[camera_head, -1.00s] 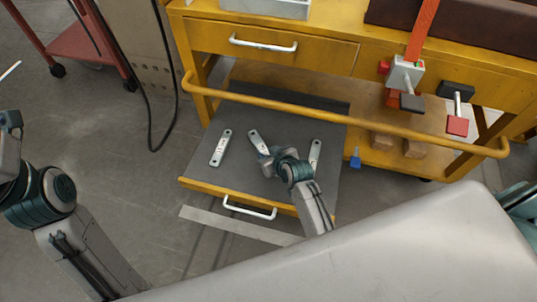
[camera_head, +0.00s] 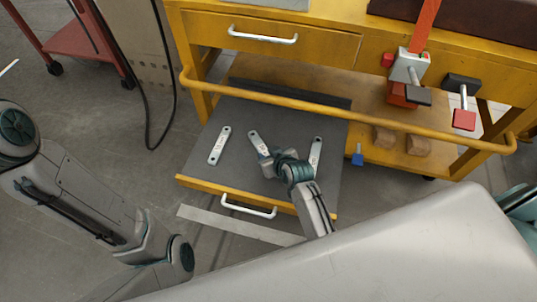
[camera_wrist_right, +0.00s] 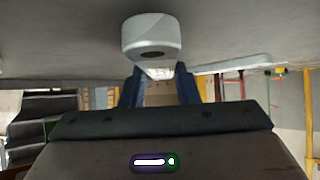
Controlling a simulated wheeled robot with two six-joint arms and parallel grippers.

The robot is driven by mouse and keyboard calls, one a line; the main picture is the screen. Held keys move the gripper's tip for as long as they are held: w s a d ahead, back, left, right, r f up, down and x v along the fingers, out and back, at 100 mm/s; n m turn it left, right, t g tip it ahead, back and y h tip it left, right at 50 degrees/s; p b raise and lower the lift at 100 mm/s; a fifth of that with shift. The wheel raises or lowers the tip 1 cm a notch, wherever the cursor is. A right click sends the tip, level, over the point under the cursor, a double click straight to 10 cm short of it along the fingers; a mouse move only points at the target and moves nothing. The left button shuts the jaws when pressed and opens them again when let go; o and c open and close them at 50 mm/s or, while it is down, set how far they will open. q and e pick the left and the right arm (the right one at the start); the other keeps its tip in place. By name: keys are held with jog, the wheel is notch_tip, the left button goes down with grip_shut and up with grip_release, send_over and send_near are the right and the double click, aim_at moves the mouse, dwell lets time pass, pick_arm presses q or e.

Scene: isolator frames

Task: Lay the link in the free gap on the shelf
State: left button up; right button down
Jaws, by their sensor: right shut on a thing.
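The pull-out shelf (camera_head: 240,115) has a dark grey top and a yellow front edge. A pale link (camera_head: 219,145) lies on its left part and another pale link (camera_head: 316,153) on its right part, partly behind my right arm. Between them is a third link (camera_head: 257,142), held by my right gripper (camera_head: 266,158). In the right wrist view the blue fingers (camera_wrist_right: 160,88) are shut on this link (camera_wrist_right: 152,38), whose rounded end with a dark hole shows close to a grey surface. I cannot tell whether it touches the shelf. My left gripper is out of view.
A yellow rail (camera_head: 350,122) of the workbench crosses above the shelf's back. A white handle (camera_head: 248,206) is on the shelf's front. A red and grey clamp (camera_head: 408,68) hangs at the right. A black cable (camera_head: 150,130) hangs at the left.

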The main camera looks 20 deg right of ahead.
jog(key=shift+f, duration=0.4)
dwell(0.4)
